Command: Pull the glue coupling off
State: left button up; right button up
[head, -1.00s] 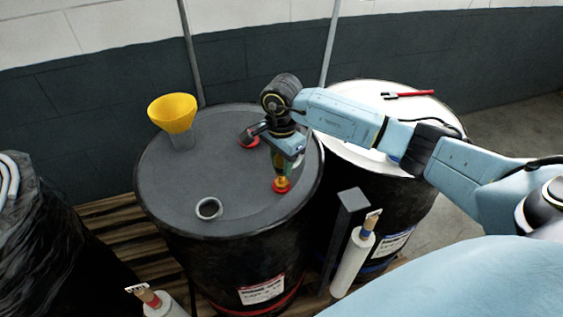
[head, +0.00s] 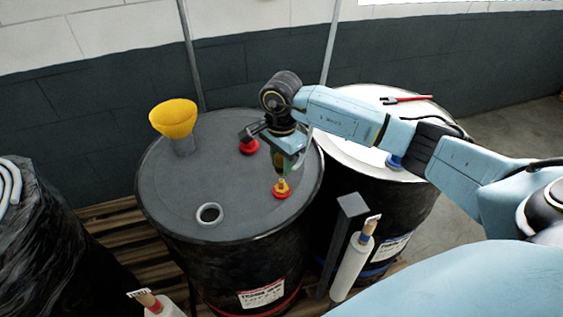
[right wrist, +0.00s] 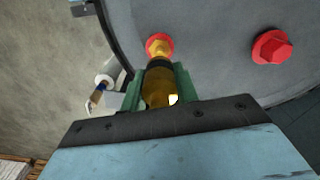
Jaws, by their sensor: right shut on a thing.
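The dark drum lid (head: 190,180) carries a red-based yellow fitting (head: 282,187) near its right edge. My right gripper (head: 286,158) is above this fitting, shut on the glue coupling (right wrist: 160,88), an amber cylinder with a black collar. In the right wrist view the green fingers flank the coupling, and the yellow fitting (right wrist: 159,46) lies just beyond its collar. In the head view the coupling is partly hidden by the fingers and the fitting's yellow stem shows below it. Whether they still touch is hard to tell. My left gripper is not in view.
A red plug (head: 249,147) sits on the same lid, beside my right gripper. A yellow funnel (head: 174,120) stands at the back left; an open round port (head: 209,214) is at the front. A white-lidded drum (head: 350,150) stands under my right arm. A white tube (head: 352,266) stands in front.

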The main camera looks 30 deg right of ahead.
jog(key=shift+r, duration=4.2)
jog(key=shift+f, duration=0.1)
